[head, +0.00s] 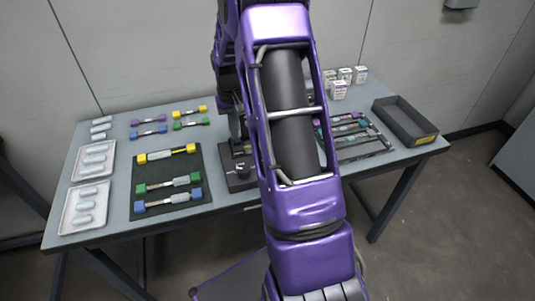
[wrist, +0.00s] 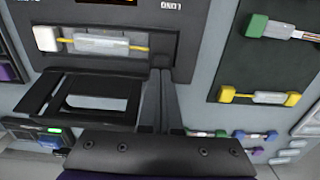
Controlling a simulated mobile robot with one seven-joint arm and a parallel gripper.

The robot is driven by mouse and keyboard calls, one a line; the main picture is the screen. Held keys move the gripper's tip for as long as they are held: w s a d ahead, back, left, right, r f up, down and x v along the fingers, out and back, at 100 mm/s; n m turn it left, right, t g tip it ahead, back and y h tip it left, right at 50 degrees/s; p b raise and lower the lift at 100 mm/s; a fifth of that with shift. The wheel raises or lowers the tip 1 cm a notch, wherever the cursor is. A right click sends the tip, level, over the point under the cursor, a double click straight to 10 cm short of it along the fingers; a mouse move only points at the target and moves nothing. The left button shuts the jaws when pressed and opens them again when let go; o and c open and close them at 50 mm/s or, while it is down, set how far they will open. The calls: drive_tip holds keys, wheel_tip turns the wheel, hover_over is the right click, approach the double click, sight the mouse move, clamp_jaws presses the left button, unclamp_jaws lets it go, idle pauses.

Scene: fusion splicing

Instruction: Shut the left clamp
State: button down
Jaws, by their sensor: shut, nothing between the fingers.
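A dark framed flap (wrist: 62,97) with a square opening stands below the recess. My gripper (wrist: 160,76) is shut and empty, its two dark fingers together beside the right end of the flap. I cannot tell whether they touch it. The left clamp cannot be told apart; the fingers may hide it. In the head view my arm hides the gripper and most of the splicer (head: 238,168).
Left of the splicer in the head view, a dark mat (head: 172,181) holds yellow, green and blue-ended pieces. Trays of pale cylinders (head: 92,160) stand farther left. Small white boxes (head: 338,89) and a dark bin (head: 404,122) are at the right.

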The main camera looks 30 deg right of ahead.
wheel_tip(320, 180, up, 7)
drive_tip(key=w+p, duration=0.1)
drive_tip(key=p, duration=0.4)
drive_tip(key=shift+d, duration=0.2)
drive_tip(key=shift+w, duration=0.1)
idle(0.5)
